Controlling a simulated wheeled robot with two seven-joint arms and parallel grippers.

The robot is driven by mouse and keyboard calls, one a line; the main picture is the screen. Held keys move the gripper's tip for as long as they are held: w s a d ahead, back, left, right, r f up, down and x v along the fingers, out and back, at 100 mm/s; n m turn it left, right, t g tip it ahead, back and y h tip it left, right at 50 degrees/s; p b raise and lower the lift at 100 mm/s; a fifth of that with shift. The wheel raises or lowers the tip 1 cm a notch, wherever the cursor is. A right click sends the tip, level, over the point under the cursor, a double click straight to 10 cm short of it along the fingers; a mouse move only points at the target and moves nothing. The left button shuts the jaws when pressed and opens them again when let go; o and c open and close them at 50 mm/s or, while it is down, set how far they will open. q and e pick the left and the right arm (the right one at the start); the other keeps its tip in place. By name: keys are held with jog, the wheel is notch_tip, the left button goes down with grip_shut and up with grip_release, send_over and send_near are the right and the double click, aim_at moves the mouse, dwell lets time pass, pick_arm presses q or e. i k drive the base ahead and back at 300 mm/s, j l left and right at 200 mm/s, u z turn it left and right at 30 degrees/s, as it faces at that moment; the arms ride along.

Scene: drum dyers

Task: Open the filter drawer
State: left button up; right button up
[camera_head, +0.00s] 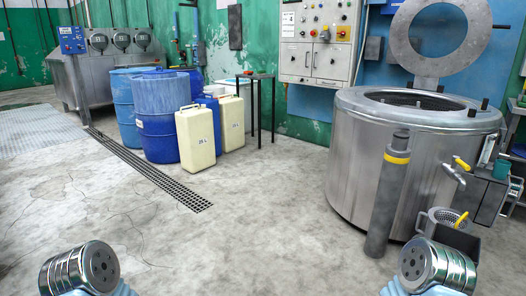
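The steel drum machine (350,150) stands at the right with its round lid (440,35) raised. Low on its right front is a small dark box (455,240), with a round perforated metal basket (446,217) at its top. A yellow handle (461,220) stands in front of the basket. This looks like the filter drawer; I cannot tell how far it is open. My two arms show only as round metal links at the bottom left and bottom right. The right link is below and in front of the box, apart from it. No gripper fingers show.
A thick grey post (386,195) with a yellow band stands left of the box. A yellow-handled valve (460,165) is above it. Blue barrels (168,120) and cream canisters (195,140) stand at the left back. A floor grate (150,172) crosses the open concrete floor (250,220).

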aim_at(333, 82)
jog(key=i+l+u, duration=0.15)
jog(key=i, duration=3.1)
jog(key=i+z, duration=0.15)
jog(key=i, duration=0.3)
jog(key=i+z, duration=0.15)
jog(key=i, duration=0.35)
jog(key=i+z, duration=0.1)
jog(key=i, duration=0.35)
jog(key=i+j+z, duration=0.15)
jog(key=i, duration=0.35)
jog(key=i+j+z, duration=0.15)
jog(key=i, duration=0.3)
jog(key=i+j+z, duration=0.15)
jog(key=i, duration=0.3)
jog(key=j, duration=0.1)
